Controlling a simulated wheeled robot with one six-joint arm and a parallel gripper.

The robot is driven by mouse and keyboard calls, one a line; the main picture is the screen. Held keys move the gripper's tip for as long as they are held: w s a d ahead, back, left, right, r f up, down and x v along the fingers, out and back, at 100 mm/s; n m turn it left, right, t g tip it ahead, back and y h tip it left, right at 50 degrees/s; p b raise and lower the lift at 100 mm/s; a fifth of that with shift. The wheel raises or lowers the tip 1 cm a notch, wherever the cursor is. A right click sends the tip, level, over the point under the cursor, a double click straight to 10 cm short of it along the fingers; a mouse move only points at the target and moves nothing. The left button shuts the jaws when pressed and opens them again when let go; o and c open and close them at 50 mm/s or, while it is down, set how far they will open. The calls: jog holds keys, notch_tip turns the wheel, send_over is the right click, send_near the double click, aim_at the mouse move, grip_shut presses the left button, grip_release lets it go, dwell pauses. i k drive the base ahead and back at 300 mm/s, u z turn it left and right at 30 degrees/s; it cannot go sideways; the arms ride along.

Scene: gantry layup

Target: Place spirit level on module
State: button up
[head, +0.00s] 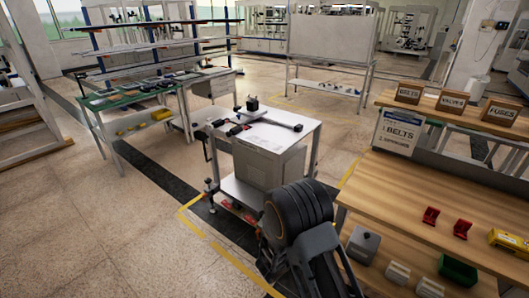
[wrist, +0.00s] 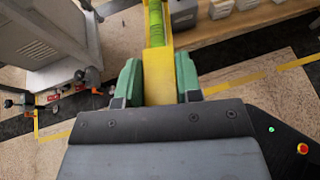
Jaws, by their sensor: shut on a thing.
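My gripper (wrist: 158,82) shows in the wrist view with its two green fingers shut on the yellow spirit level (wrist: 157,62). The level runs away from the gripper toward the top of the picture, and its green vial faces the camera. Its far end is cut off by the frame edge. In the head view my dark arm is at the lower middle, and the gripper and level cannot be made out. A grey boxy unit (head: 268,163) sits within a white wheeled cart (head: 290,133); I cannot tell whether it is the module. It also shows in the wrist view (wrist: 40,32).
A wooden workbench (head: 385,195) stands close on the right, with red holders (head: 431,215), a green bin (head: 457,270) and a yellow item (head: 510,242). Labelled boxes stand behind. A green-topped table (head: 130,95) is at left. Floor left of the cart is clear.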

aim_at(263, 143)
jog(key=u, duration=0.75)
jog(key=i, duration=0.4)
jog(key=u, duration=1.1)
jog(key=i, duration=2.2)
jog(key=z, duration=1.2)
jog(key=i, duration=0.6)
jog(key=z, duration=0.8)
